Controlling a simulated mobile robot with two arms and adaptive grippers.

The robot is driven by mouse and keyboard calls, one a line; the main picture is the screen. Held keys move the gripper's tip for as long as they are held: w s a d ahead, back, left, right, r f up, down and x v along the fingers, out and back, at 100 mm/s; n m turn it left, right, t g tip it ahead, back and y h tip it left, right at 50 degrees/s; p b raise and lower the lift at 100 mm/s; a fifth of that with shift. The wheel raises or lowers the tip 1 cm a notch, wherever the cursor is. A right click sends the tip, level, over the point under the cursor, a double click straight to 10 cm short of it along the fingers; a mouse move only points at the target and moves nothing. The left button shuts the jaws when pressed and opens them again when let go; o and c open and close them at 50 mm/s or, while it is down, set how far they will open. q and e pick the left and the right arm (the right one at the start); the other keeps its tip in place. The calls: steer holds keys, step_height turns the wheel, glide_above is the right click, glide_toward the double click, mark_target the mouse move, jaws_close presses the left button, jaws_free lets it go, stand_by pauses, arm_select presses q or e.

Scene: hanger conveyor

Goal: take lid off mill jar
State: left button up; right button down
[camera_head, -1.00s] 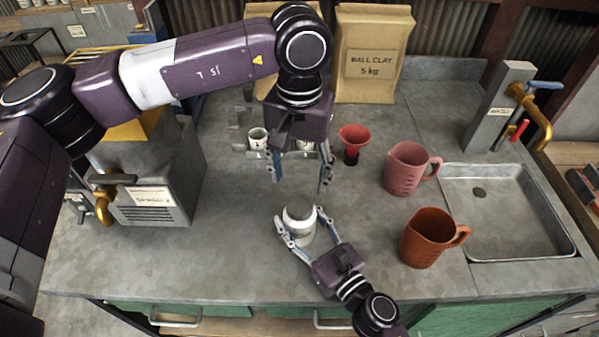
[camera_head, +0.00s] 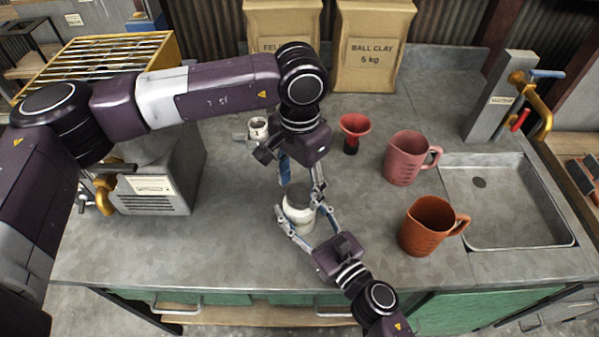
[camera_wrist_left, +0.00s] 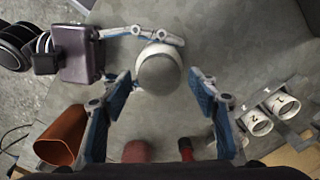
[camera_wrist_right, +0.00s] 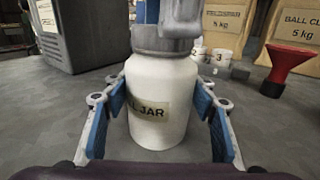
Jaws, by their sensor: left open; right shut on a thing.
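The mill jar (camera_head: 300,216) is white with a label and stands upright on the bench. Its grey lid (camera_head: 297,196) is on top and also shows as a grey disc in the left wrist view (camera_wrist_left: 159,73). My right gripper (camera_head: 299,224) is shut around the jar's body; the right wrist view shows the jar (camera_wrist_right: 160,100) between its blue pads. My left gripper (camera_head: 301,184) is open and points down over the lid. In the left wrist view its fingers (camera_wrist_left: 160,100) stand apart on either side of the jar's top. One left finger partly overlaps the lid's edge in the head view.
A pink jug (camera_head: 403,160) and an orange jug (camera_head: 425,228) stand to the right, before the sink (camera_head: 505,205). A red funnel (camera_head: 354,125) stands behind. White numbered cups (camera_wrist_left: 258,122) sit in a rack. Clay bags (camera_head: 372,45) stand at the back.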

arm_select(q)
steer(key=shift+f, duration=0.45)
steer(key=shift+c, duration=0.3)
